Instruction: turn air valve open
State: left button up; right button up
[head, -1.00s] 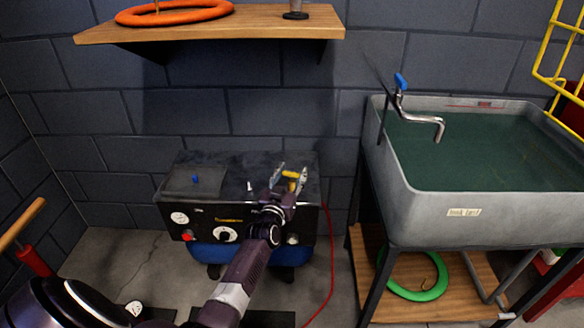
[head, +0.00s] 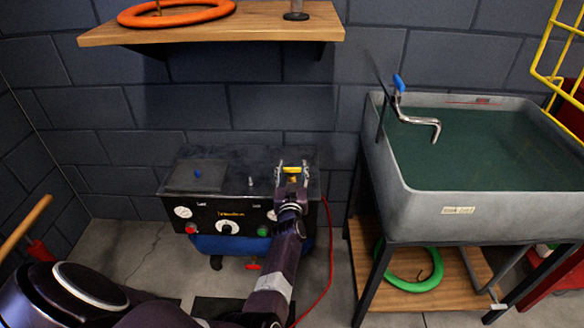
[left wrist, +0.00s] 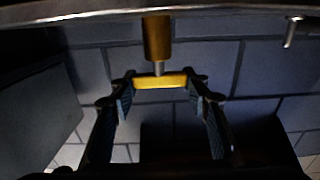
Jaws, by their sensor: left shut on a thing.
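The air valve's yellow lever (head: 292,170) is at the right end of the black compressor's top (head: 225,172). It also shows in the left wrist view as a short yellow bar (left wrist: 160,82), lying level across the end of a brass stem (left wrist: 157,38). My left gripper (head: 291,166) reaches over the compressor from the front and is shut on the yellow lever. In the left wrist view one finger is at each end of the bar. My right gripper is not in view.
The compressor's front has gauges, a dial (head: 228,228) and a blue tank below. A red hose (head: 331,255) runs down its right side. A grey water-filled sink (head: 440,217) stands at the right. A wooden shelf (head: 250,30) is above.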

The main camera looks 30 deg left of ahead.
pick_arm(q)
jog(key=shift+a+r, duration=0.2)
jog(key=o, duration=1.1)
jog(key=shift+c, duration=0.2)
jog(key=shift+o, duration=0.5)
jog(key=shift+f, duration=0.1)
jog(key=shift+d, duration=0.1)
